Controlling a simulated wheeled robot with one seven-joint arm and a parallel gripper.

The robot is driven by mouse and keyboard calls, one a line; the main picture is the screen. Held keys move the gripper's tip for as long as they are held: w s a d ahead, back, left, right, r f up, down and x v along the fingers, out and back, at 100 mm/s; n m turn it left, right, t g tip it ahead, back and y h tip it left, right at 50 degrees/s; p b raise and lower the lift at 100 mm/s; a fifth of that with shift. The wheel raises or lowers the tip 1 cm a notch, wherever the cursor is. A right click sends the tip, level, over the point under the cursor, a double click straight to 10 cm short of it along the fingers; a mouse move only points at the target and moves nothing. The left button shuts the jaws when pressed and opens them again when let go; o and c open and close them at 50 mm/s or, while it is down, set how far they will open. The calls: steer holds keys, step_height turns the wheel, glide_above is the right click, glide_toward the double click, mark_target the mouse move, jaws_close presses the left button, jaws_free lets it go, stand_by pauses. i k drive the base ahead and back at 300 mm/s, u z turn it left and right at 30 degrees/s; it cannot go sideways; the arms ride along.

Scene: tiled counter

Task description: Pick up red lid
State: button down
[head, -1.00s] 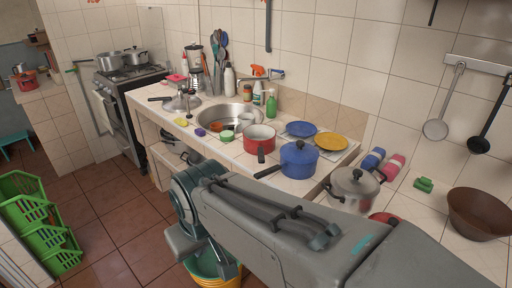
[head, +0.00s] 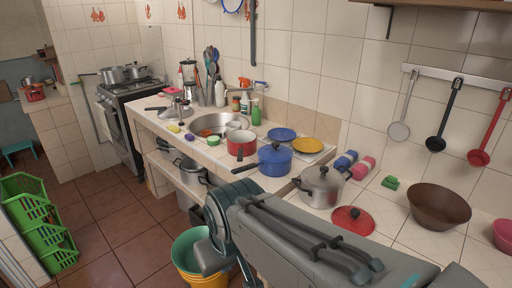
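The red lid (head: 352,221) with a dark knob lies on the tiled counter, in front of the steel pot (head: 321,188) and left of the brown bowl (head: 439,206). It is fully visible apart from perhaps its near edge, close to my arm. My arm crosses the lower middle of the head view, below and left of the lid. My gripper itself does not show, so I cannot see its fingers or whether it holds anything.
A blue pot (head: 274,161) and a red pan (head: 242,145) stand on the counter near the sink. A green sponge (head: 390,182) lies behind the lid. A pink bowl (head: 506,236) stands at the right edge. Bare tiles lie between lid and brown bowl.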

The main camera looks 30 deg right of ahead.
mark_target(356, 220)
steer(key=z, duration=0.75)
steer(key=i, duration=1)
steer(key=k, duration=1)
steer(key=u, duration=0.65)
steer(key=i, duration=0.8)
steer(key=z, duration=2.45)
steer(key=i, duration=0.5)
steer(key=u, duration=0.05)
